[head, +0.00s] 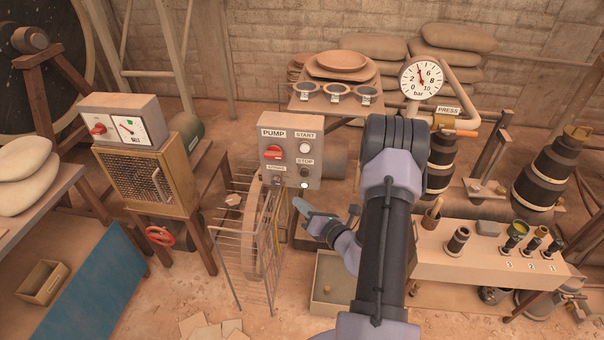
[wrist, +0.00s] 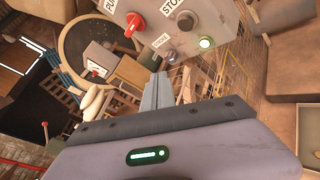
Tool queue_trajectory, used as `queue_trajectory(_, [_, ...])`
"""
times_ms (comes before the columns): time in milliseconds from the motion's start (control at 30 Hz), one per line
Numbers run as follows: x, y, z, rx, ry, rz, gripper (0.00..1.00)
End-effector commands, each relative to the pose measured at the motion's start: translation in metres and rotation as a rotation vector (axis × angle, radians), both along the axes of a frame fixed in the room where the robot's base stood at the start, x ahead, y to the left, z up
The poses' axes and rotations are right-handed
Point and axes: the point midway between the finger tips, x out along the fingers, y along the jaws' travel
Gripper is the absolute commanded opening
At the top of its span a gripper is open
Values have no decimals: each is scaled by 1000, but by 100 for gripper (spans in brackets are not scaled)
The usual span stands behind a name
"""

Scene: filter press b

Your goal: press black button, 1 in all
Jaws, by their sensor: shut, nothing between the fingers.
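The black button (head: 303,173) sits under the STOP label on the grey pump control box (head: 262,135). It also shows in the wrist view (wrist: 185,20) as a dark round cap near the top edge. My gripper (head: 299,203) is shut and empty, just below the box's lower edge in the head view. In the wrist view its closed fingers (wrist: 160,78) point up toward the box, below and left of the black button. I see no contact with the button, but the exact gap is unclear.
The box also carries a white START button (head: 304,147), a red knob (head: 274,152), a small switch (wrist: 170,55) and a lit green lamp (wrist: 205,42). A wire cage (head: 245,250) with a wheel stands below.

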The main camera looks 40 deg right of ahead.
Motion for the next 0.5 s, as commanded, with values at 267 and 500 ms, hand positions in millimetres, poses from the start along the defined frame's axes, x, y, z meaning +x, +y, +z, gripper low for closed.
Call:
queue_trajectory(267, [19, -21, 1, -2, -1, 2, 0])
queue_trajectory(500, [42, -48, 1, -3, -1, 2, 0])
